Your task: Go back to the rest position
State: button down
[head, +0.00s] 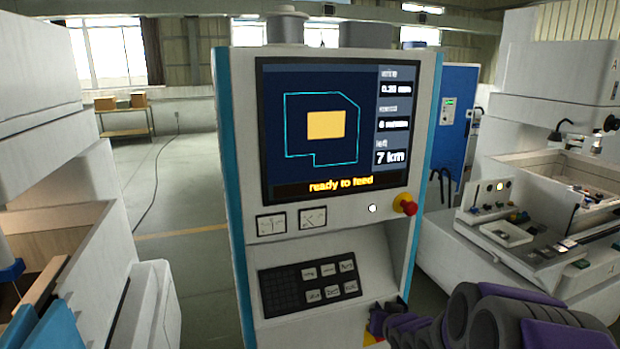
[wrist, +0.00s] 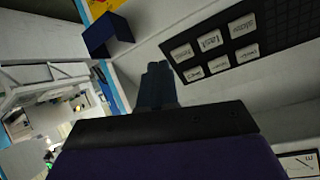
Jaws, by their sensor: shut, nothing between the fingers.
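My gripper (head: 378,318) is at the lower right of the head view, just in front of the lower part of the machine's control console (head: 236,200). In the wrist view my gripper (wrist: 158,68) shows its two fingers together, with nothing between them. The console keypad (head: 310,282) is to the left of the gripper in the head view. The keypad also shows in the wrist view (wrist: 208,52), right of the fingertips. Whether the fingers touch the console cannot be told.
The console screen (head: 310,130) reads "ready to feed". A red knob (head: 404,204) sits below it. White machines stand at the left (head: 60,90) and right (head: 555,80). A blue cabinet (head: 455,120) is behind. Open floor (head: 180,190) lies left of the console.

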jog(key=s+a+r+n+g+h+b, duration=0.1)
jog(key=s+g, duration=1.2)
jog(key=s, duration=3)
notch_tip(320, 180, up, 3)
jog(key=shift+s+a+f+h, duration=0.1)
jog(key=shift+s+a+h, duration=0.3)
jog(key=shift+a, duration=0.65)
jog(key=shift+a+n, duration=0.15)
jog(key=shift+n, duration=0.15)
